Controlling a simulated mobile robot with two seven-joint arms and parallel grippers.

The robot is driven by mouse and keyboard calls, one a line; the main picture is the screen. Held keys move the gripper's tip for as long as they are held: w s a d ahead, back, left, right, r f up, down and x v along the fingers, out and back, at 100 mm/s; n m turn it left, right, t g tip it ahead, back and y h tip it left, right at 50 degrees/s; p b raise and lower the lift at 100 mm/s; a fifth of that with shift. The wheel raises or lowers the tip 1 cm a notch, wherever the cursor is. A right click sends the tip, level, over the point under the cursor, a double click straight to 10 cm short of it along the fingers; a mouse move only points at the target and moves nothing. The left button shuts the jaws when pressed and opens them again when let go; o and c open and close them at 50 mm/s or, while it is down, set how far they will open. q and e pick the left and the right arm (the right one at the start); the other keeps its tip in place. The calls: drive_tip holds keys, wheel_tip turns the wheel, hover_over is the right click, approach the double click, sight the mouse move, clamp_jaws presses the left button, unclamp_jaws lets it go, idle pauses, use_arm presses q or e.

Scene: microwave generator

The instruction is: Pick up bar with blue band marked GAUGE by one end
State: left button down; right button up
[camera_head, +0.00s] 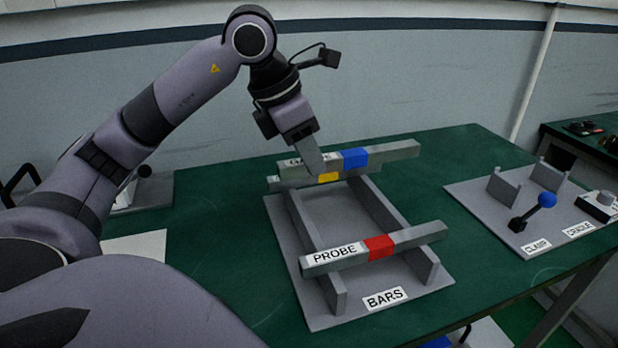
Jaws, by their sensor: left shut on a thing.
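The bar with the blue band (355,158) lies across the far part of the rack in the head view. Its white label, left of the band, is mostly hidden by my gripper, so I cannot read it. My left gripper (312,163) comes down from above and is shut on this bar near its left end. The bar's right end sticks out free. I cannot tell whether the bar is clear of the rack. My right gripper is not in view.
A bar with a yellow band (328,177) sits close below the blue-banded bar in the picture, partly hidden. A red-banded PROBE bar (379,247) lies across the near part of the BARS rack (320,318). A fixture plate (483,205) with CLAMP and CRADLE labels stands at right.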

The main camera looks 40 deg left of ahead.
use_arm(q)
wheel_tip(320, 180, up, 10)
drive_tip(key=p, duration=0.2)
drive_tip(key=shift+r, duration=0.2)
